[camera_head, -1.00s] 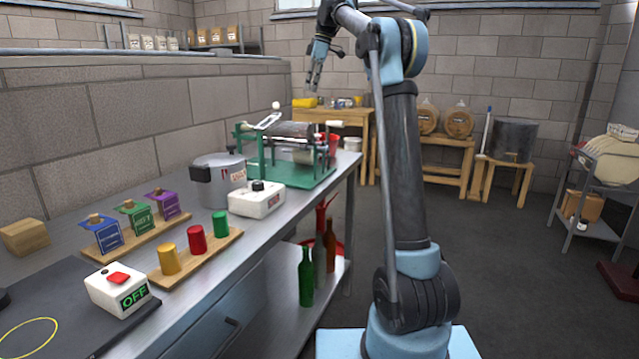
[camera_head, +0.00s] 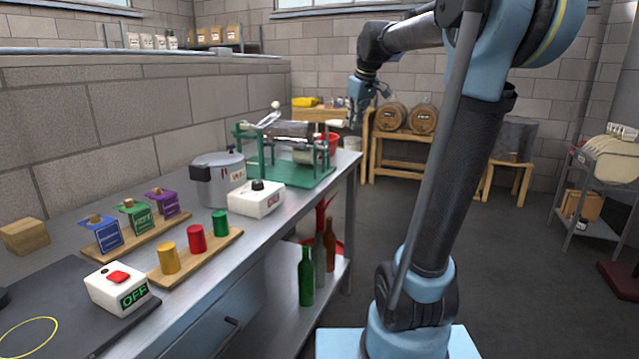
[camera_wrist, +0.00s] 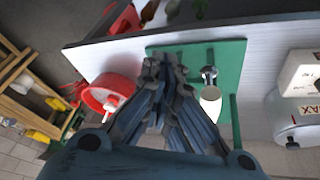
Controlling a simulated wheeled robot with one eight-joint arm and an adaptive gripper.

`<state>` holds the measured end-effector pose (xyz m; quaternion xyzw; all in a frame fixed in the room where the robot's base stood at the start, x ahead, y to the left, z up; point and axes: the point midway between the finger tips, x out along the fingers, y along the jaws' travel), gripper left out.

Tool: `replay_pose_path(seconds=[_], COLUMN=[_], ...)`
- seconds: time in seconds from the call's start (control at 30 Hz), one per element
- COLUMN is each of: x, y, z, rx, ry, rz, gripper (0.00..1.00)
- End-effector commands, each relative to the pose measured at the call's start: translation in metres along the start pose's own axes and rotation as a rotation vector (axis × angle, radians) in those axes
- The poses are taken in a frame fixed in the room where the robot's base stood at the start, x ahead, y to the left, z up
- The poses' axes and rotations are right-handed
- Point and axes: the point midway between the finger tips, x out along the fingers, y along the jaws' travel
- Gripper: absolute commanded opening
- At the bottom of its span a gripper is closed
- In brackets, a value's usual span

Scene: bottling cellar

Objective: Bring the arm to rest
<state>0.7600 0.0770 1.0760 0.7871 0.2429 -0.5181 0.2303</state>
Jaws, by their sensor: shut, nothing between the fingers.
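The metal bench (camera_head: 262,228) holds the green roller machine (camera_head: 290,172), a steel pot (camera_head: 218,180), a white control box (camera_head: 256,199) and a white OFF box (camera_head: 117,289). Bottles (camera_head: 306,277) stand on its lower shelf. Barrels (camera_head: 390,117) stand behind.

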Motion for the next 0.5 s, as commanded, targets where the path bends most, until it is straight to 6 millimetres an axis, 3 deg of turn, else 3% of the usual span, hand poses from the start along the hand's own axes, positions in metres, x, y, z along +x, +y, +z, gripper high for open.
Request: replay_pose_path(seconds=[0.03,0.5], x=[0.005,0.065], y=[-0.004,-0.042], z=[0.018,0.159], rx=[0.04,0.418], ry=[0.008,0.115], rz=[0.017,0.156], gripper=[0.0,0.0])
